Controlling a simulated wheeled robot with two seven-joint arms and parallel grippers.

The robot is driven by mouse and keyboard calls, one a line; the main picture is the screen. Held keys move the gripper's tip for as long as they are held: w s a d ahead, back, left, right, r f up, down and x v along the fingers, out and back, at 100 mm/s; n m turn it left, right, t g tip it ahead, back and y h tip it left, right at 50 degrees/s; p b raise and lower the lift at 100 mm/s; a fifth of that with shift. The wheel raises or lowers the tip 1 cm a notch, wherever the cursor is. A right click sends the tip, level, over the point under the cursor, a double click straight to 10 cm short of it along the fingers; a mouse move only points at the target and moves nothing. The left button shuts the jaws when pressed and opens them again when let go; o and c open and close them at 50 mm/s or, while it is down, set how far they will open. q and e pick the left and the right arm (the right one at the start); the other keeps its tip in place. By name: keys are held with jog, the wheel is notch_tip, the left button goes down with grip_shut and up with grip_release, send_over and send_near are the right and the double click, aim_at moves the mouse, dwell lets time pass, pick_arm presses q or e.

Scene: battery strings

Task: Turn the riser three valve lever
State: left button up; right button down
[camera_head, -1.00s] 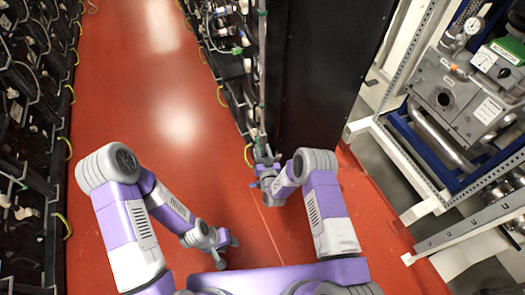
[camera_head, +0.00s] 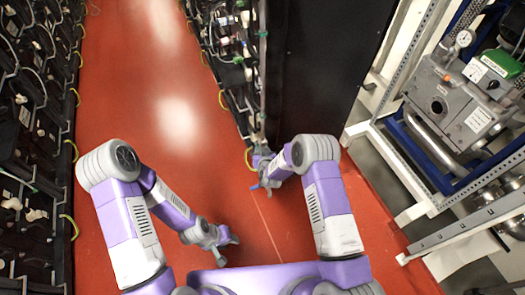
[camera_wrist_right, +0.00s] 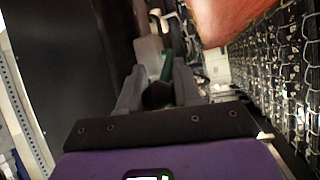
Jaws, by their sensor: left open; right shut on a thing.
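My right gripper (camera_head: 264,163) is at the lower corner of the battery rack, beside a thin vertical riser pipe (camera_head: 263,60). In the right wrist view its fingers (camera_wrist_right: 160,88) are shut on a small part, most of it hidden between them. A teal-green strip (camera_wrist_right: 167,66) shows just beyond the fingertips. I take the held part to be the valve lever, but its shape and angle cannot be made out. My left gripper (camera_head: 226,239) is open and empty, low over the red floor.
A black cabinet side (camera_head: 320,70) stands right behind the right gripper. Battery racks (camera_head: 35,120) line the left side. A grey machine with a gauge (camera_head: 455,95) sits in a metal frame at the right. The red aisle floor (camera_head: 150,70) between the racks is clear.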

jog(key=shift+w+a+r+g, duration=0.1)
jog(key=shift+r+g, duration=0.1)
jog(key=shift+g, duration=0.2)
jog(key=c, duration=0.8)
grip_release()
jog(key=shift+p+v, duration=1.35)
jog(key=shift+v, duration=2.45)
